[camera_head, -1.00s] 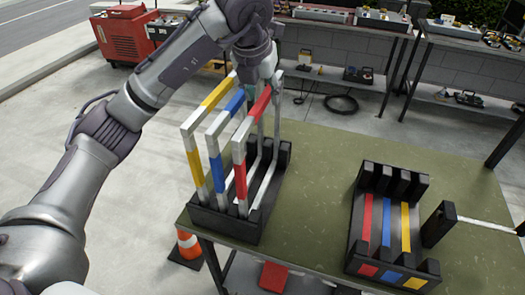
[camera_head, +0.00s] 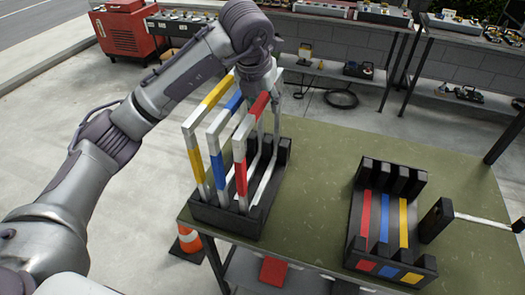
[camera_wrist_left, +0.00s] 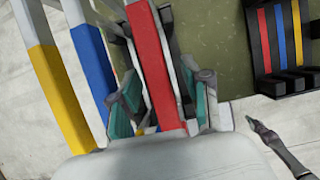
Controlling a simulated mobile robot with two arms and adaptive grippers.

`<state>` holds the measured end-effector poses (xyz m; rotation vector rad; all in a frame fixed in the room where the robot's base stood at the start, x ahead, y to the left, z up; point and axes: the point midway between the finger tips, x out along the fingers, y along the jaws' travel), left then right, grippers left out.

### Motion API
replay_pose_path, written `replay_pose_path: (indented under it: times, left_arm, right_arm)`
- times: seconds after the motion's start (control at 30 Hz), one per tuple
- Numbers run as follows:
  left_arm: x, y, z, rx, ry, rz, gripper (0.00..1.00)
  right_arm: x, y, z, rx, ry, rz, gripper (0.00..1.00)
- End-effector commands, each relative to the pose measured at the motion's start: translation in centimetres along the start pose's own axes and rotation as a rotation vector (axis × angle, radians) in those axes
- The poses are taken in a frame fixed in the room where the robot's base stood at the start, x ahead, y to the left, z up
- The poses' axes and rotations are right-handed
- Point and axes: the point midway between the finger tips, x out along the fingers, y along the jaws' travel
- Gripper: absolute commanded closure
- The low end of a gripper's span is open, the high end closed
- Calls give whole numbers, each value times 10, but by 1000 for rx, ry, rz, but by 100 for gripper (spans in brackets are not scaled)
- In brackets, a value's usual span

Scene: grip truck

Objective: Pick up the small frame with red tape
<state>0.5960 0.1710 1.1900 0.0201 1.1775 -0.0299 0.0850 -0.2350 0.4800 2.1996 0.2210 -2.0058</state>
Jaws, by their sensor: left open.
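The red-taped frame (camera_head: 240,164) stands upright in the black rack (camera_head: 225,221) on the table, to the right of the blue-taped and yellow-taped frames. It is white with red bands. My left gripper (camera_head: 266,104) is over the top bar of the red-taped frame. In the left wrist view my left gripper (camera_wrist_left: 160,112) is open, with teal pads on either side of the red band (camera_wrist_left: 148,55). I cannot tell whether a pad touches it.
The blue-taped frame (camera_head: 216,165) and yellow-taped frame (camera_head: 194,160) stand close on the left. A second black rack (camera_head: 353,224) with red, blue and yellow strips stands at right on the green table (camera_head: 310,180). An orange cone (camera_head: 189,241) stands below the table's left side.

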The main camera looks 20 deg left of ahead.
Motion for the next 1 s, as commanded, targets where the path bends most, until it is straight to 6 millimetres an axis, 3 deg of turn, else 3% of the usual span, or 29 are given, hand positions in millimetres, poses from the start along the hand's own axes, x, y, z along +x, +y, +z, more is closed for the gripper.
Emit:
replay_pose_path:
  times: [0.43,0.47,0.73,1.0]
  left_arm:
    - [2,0,-1,0,0,0,52]
    - [2,0,-1,0,0,0,54]
    - [2,0,-1,0,1,0,99]
    - [2,0,-1,0,1,0,100]
  right_arm:
    - [3,0,0,0,1,0,100]
    - [3,0,0,0,1,0,100]
    - [3,0,0,0,0,0,100]
    - [3,0,0,0,0,0,100]
